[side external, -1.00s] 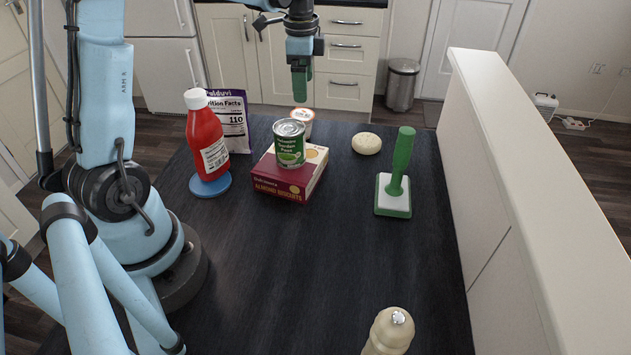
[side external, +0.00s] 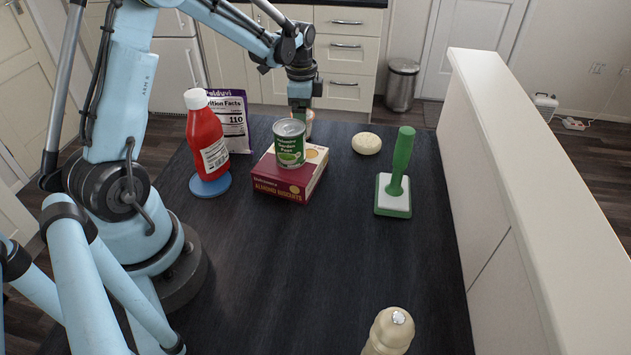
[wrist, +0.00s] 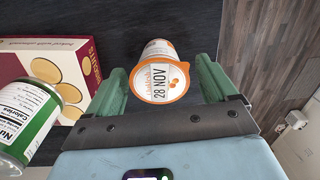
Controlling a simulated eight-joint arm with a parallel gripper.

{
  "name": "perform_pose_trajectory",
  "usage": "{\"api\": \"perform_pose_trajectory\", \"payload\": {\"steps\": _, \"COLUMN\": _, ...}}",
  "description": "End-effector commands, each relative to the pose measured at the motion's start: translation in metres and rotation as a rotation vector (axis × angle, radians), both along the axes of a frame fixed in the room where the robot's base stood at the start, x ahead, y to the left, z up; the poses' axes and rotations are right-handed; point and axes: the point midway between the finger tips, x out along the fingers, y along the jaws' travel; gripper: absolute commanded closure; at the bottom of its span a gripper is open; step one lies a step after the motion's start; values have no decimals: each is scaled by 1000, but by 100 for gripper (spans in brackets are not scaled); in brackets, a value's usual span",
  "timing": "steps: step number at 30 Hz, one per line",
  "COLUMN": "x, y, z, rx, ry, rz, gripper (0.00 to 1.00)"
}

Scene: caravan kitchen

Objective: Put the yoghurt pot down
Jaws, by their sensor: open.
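The yoghurt pot (wrist: 158,80) is white with an orange-rimmed lid printed "28 NOV". In the side view it stands at the far edge of the table behind the pea can, and only a small part of the pot (side external: 308,122) shows. My gripper (side external: 299,108) is lowered over it there. In the wrist view my gripper's green fingers (wrist: 165,85) are open, one on each side of the pot. I cannot tell whether either finger touches it.
A pea can (side external: 290,143) stands on the red biscuit box (side external: 309,178), close in front of my gripper. A ketchup bottle (side external: 206,140) on a blue coaster (side external: 226,185), a snack bag (side external: 233,125), a round bun (side external: 366,143), a green-handled brush (side external: 393,207) and a pepper mill (side external: 389,335) also stand around. The middle front is clear.

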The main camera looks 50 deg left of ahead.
Motion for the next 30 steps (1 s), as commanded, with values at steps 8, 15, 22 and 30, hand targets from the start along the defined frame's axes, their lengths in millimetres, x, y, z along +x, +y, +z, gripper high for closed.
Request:
{"api": "perform_pose_trajectory", "payload": {"steps": 8, "x": 0, "y": 0, "z": 0, "rx": 0, "ry": 0, "rz": 0, "gripper": 40}}
{"api": "perform_pose_trajectory", "payload": {"steps": 15, "x": 0, "y": 0, "z": 1, "rx": 0, "ry": 0, "rz": 0, "gripper": 77}}
{"api": "perform_pose_trajectory", "payload": {"steps": 22, "x": 0, "y": 0, "z": 1, "rx": 0, "ry": 0, "rz": 0, "gripper": 79}}
{"api": "perform_pose_trajectory", "payload": {"steps": 30, "x": 0, "y": 0, "z": 21, "rx": 0, "ry": 0, "rz": 0, "gripper": 79}}
